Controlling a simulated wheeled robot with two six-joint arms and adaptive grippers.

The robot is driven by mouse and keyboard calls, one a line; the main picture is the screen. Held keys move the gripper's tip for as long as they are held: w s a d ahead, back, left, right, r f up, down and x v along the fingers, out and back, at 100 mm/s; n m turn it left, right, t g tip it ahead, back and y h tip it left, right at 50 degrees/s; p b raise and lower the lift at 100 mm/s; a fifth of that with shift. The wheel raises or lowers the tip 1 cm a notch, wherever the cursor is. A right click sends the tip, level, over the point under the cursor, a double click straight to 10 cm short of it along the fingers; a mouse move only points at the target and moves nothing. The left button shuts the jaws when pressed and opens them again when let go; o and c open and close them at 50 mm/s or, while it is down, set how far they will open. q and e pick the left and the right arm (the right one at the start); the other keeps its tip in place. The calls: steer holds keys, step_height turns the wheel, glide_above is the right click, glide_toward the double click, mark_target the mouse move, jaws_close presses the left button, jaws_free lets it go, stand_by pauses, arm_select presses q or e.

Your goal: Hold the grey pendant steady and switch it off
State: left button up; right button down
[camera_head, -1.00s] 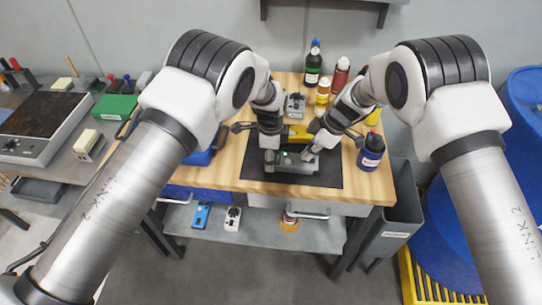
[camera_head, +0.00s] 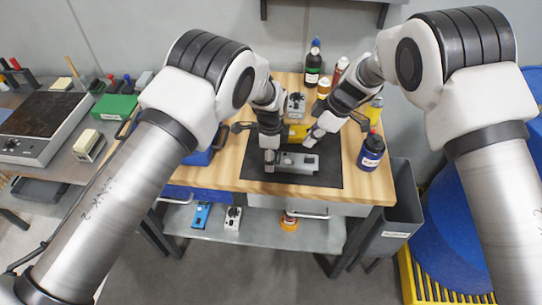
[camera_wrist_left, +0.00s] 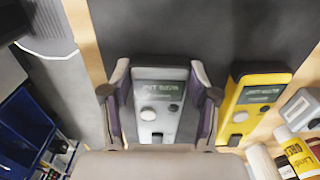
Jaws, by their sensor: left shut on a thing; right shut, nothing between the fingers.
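The grey pendant (camera_head: 300,162) lies on the black mat (camera_head: 325,176) on the wooden bench. My left gripper (camera_head: 270,160) is shut on it at its left end. In the left wrist view the grey pendant (camera_wrist_left: 158,103) sits between the two fingers of my left gripper (camera_wrist_left: 160,82), with a dark display, a round white knob and a smaller dark button in sight. No lit lamp shows on it. My right gripper (camera_head: 311,138) is shut and empty, above and behind the pendant, apart from it.
A yellow pendant (camera_wrist_left: 251,103) lies beside the grey one; it also shows behind it in the head view (camera_head: 298,131). Another grey device (camera_head: 296,103) stands further back. Bottles stand around the back and right, including a dark blue one (camera_head: 371,152). The mat's front is clear.

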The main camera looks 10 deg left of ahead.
arm_select(q)
steer(key=o, duration=1.6)
steer(key=shift+r, duration=0.1)
